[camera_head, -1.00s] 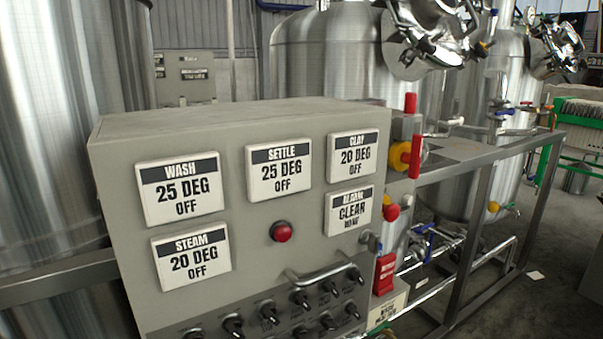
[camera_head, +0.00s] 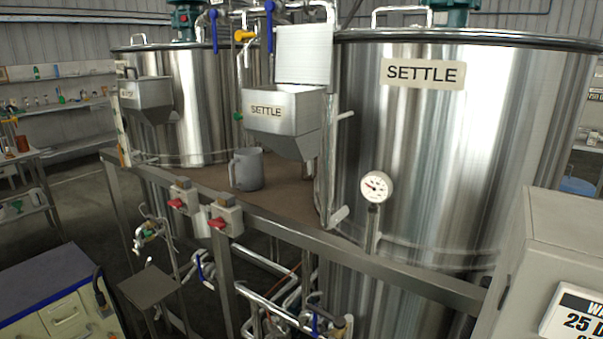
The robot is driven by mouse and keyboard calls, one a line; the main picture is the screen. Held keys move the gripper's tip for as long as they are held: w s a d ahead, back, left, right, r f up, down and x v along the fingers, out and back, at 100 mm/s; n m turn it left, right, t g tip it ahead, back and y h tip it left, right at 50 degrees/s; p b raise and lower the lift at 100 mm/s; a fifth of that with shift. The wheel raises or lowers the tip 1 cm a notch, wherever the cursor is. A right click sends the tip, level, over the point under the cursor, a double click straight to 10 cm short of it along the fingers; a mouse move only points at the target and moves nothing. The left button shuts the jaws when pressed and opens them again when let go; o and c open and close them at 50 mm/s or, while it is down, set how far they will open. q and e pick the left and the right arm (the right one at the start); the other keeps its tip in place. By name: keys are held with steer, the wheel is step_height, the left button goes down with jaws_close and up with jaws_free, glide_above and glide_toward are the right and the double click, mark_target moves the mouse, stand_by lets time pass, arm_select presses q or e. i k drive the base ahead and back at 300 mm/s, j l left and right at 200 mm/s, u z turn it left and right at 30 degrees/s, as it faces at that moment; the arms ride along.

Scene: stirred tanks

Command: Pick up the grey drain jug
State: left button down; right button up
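A grey jug (camera_head: 248,170) with a handle on its left side stands upright on the brown deck (camera_head: 205,190) between the two steel tanks. It is to the left of and below the steel hopper marked SETTLE (camera_head: 283,118). Nothing covers the jug's front. Neither of my grippers is in view.
The SETTLE tank (camera_head: 440,150) fills the right side, with a dial gauge (camera_head: 377,186) low on it. A metal rail (camera_head: 330,243) with red-handled switch boxes (camera_head: 226,215) runs before the deck. A grey cabinet (camera_head: 560,235) stands at right, a drawer unit (camera_head: 62,305) at lower left.

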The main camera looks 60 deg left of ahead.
mark_target(247, 162)
steer(key=u, duration=2.4)
steer(key=i+j, duration=0.1)
steer(key=j, duration=0.1)
